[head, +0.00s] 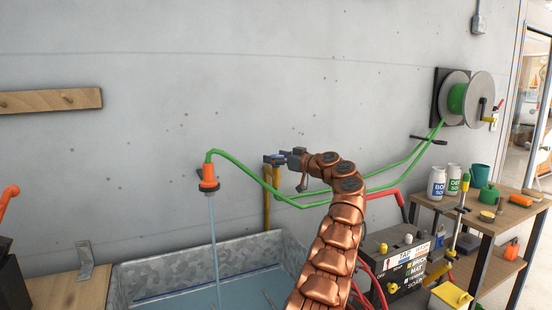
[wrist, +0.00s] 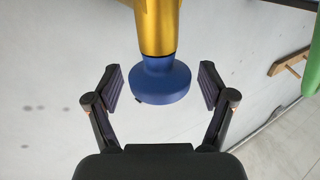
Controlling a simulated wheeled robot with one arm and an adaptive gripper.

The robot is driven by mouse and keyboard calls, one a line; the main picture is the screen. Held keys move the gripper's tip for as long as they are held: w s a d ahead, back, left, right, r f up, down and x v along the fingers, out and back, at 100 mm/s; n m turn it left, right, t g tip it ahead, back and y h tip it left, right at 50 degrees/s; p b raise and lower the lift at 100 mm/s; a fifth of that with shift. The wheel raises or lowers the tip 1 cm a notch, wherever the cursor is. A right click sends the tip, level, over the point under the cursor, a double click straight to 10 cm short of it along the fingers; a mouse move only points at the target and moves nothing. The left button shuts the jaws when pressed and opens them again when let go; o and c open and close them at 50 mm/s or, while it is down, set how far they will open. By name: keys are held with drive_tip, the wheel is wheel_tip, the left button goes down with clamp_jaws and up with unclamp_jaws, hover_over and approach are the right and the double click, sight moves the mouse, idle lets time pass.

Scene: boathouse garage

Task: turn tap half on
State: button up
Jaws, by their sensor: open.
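The tap has a brass-yellow body (wrist: 157,25) and a round blue handle (wrist: 160,82). In the wrist view the handle lies between the two dark fingers of my gripper (wrist: 160,90), with a visible gap on each side. My gripper (head: 283,160) is open. In the head view it is at the tap, and its yellow pipe (head: 267,205) runs down the wall. The handle is mostly covered there. A thin stream of water (head: 214,240) falls from an orange hose nozzle (head: 208,178) into a galvanised trough (head: 275,246).
A green hose (head: 310,206) runs from the nozzle past the tap to a wall reel (head: 455,98). A wooden bench (head: 500,215) with bottles stands at the right. A black panel box (head: 400,258) stands beside my arm. The wall above the tap is clear.

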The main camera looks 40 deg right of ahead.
drive_tip(key=s+d, duration=0.1)
drive_tip(key=s, duration=1.1)
drive_tip(key=shift+d, duration=0.3)
idle(0.3)
